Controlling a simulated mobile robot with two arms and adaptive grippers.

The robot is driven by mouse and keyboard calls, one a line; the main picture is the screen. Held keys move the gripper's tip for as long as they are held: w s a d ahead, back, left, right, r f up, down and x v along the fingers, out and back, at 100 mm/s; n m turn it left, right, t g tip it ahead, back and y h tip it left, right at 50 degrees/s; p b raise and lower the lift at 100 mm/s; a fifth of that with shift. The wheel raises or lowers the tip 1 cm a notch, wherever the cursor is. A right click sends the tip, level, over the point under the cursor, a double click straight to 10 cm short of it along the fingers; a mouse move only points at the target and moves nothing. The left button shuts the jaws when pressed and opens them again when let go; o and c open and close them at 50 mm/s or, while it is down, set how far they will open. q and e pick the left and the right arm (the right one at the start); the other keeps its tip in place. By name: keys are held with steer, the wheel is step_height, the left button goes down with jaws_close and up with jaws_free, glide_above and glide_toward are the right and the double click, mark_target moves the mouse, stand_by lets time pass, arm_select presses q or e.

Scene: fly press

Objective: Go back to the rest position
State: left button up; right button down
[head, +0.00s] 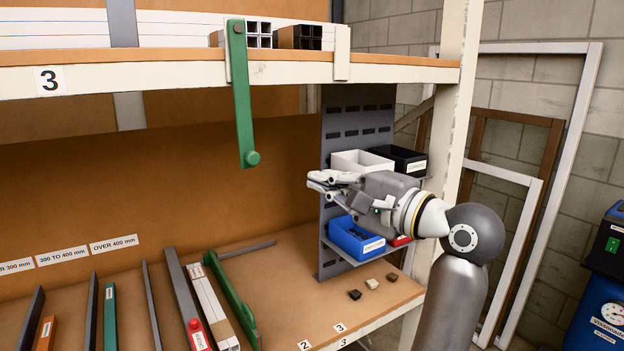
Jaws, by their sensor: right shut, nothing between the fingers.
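My right gripper (324,183) is in the middle of the head view, in front of the bins on the slotted grey panel (340,125). Its arm comes in from the lower right. The fingers point left, and they are shut with nothing between them. The gripper hides part of the white bin (358,160) and the space above the blue bin (347,236). My left gripper is not in this view.
A green bar (242,105) hangs from the upper shelf edge (150,78). Long profiles and a green lever (230,297) lie on the lower shelf (290,262). Several small blocks (372,284) lie at its right. Frames (560,150) lean on the wall; a blue machine (603,290) stands right.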

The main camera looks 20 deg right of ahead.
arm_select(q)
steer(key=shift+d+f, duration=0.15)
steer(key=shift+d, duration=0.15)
arm_select(e)
steer(key=shift+s+d, duration=0.95)
